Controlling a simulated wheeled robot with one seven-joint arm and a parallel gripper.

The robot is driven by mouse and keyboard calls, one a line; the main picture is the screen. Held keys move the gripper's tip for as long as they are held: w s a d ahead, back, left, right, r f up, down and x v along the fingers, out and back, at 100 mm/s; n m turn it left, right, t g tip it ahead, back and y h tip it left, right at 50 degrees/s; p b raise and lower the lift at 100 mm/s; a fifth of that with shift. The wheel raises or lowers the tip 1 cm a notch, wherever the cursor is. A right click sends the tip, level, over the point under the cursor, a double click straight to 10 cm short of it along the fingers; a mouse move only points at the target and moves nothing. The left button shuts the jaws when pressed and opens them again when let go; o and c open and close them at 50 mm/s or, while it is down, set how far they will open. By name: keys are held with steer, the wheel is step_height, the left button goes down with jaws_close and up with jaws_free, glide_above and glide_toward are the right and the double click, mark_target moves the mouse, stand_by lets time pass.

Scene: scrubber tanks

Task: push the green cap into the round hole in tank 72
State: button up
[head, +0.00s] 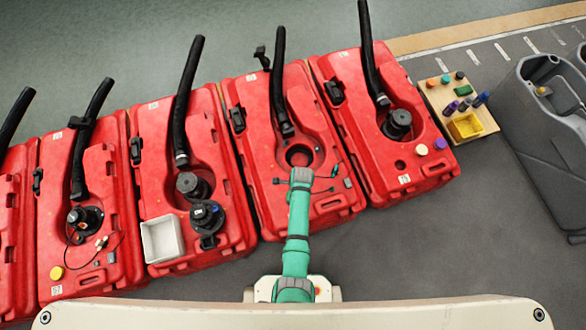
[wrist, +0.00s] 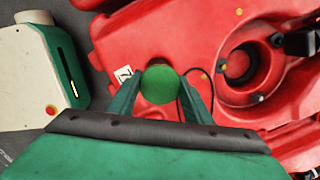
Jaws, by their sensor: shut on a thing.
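The green cap (wrist: 160,85) is between the two fingers of my gripper (wrist: 160,92) in the wrist view, its round face towards the camera. My gripper is shut on it, over a red tank (wrist: 225,35). A white label (wrist: 124,75) beside the cap starts with a 7; the rest is unclear. In the head view my gripper (head: 301,177) is over the front part of the second red tank from the right (head: 325,133). The cap is hidden there by my arm.
A large round opening (head: 298,156) lies just behind my gripper. A thin black cable (wrist: 181,100) runs close to the right finger. Other red tanks stand on both sides. A wooden board (head: 438,97) with small caps and a yellow bin (head: 466,127) is at right.

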steer(key=shift+f, duration=2.2)
steer(key=shift+a+f, duration=0.1)
steer(key=shift+f, duration=0.55)
steer(key=shift+f, duration=0.65)
stand_by(0.3)
steer(key=shift+s+f, duration=0.1)
steer(key=shift+s, duration=0.1)
stand_by(0.6)
steer(key=o, duration=1)
steer(key=shift+c, duration=1.2)
